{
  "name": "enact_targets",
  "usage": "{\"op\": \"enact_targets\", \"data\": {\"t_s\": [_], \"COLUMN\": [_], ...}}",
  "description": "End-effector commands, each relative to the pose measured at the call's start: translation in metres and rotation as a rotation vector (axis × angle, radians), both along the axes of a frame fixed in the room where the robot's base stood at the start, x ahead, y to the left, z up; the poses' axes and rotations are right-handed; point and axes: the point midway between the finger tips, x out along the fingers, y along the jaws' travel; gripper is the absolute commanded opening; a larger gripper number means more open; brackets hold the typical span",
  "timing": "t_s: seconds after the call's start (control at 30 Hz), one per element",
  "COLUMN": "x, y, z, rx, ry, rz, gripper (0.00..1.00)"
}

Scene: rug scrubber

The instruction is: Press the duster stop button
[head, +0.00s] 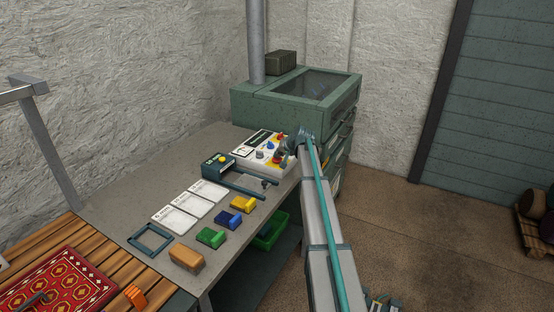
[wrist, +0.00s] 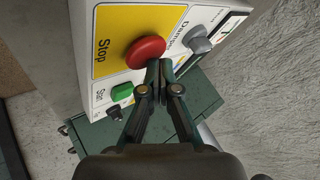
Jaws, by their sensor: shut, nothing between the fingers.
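A white control box (head: 244,158) stands on the far end of the bench. In the wrist view a round red button (wrist: 146,52) sits on a yellow patch marked "Stop"; the word "duster" cannot be read there. My gripper (wrist: 160,72) is shut and empty, its fingertips just beside the right lower edge of the red button in the picture. Whether they touch it cannot be told. In the head view my gripper (head: 300,140) is at the right side of the box, and my arm partly hides that end.
A green start button (wrist: 122,92) and a grey damper knob (wrist: 196,42) lie close to the red button. A green cabinet (head: 262,105) with a glazed lid stands behind the box. Coloured blocks (head: 243,204), cards and a dark tool lie on the bench (head: 130,185).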

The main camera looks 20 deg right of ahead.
Motion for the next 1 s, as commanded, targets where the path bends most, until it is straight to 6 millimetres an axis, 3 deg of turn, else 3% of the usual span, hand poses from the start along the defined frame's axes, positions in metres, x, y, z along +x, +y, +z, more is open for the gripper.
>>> {"op": "enact_targets", "data": {"t_s": [0.47, 1.0], "x": [0.0, 0.0], "y": [0.0, 0.0], "z": [-0.001, 0.017], "rx": [0.001, 0.0], "ry": [0.002, 0.001], "rz": [0.001, 0.0], "gripper": [0.0, 0.0]}}
